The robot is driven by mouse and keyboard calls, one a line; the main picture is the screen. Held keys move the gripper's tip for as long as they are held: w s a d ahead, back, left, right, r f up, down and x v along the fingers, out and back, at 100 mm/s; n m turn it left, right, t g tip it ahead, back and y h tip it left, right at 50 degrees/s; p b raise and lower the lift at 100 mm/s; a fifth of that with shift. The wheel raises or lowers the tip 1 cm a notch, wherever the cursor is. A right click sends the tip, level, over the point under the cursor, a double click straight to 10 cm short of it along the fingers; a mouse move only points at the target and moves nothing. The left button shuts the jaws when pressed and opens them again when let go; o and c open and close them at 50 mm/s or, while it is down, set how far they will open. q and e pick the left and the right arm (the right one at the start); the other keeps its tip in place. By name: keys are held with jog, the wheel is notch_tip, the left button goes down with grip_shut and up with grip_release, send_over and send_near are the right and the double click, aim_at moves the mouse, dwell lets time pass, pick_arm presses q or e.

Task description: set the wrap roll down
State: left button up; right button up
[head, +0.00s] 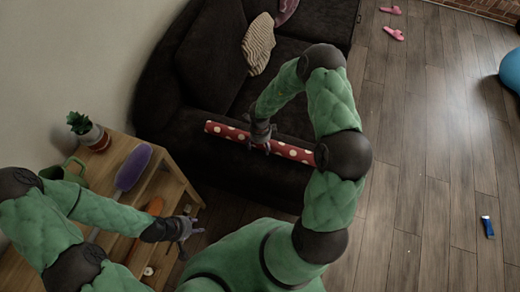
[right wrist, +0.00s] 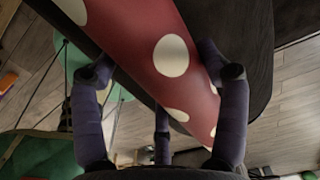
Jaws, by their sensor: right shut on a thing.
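The wrap roll (head: 292,151) is red with white dots and lies lengthwise across the front of the dark sofa in the head view. My right gripper (head: 260,143) is shut on it near its middle. In the right wrist view the roll (right wrist: 170,55) runs diagonally between the fingers of my right gripper (right wrist: 158,72). I cannot tell whether the roll touches the sofa. My left gripper (head: 188,226) is empty beside the wooden shelf, its fingers apart.
The dark sofa (head: 205,70) holds a striped cushion (head: 258,44). The wooden shelf (head: 175,172) at left bears a potted plant (head: 92,135), a green mug (head: 70,171) and a purple duster (head: 133,167). Pink slippers (head: 393,34), a blue item (head: 487,227) and a blue ball (head: 511,70) are on the floor.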

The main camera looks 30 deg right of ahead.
aim_at(260, 148)
notch_tip(260, 148, down, 3)
jog(key=shift+f+b, duration=0.2)
jog(key=shift+b, duration=0.8)
jog(key=shift+r, duration=0.1)
jog(key=o, duration=1.2)
jog(key=shift+o, duration=0.2)
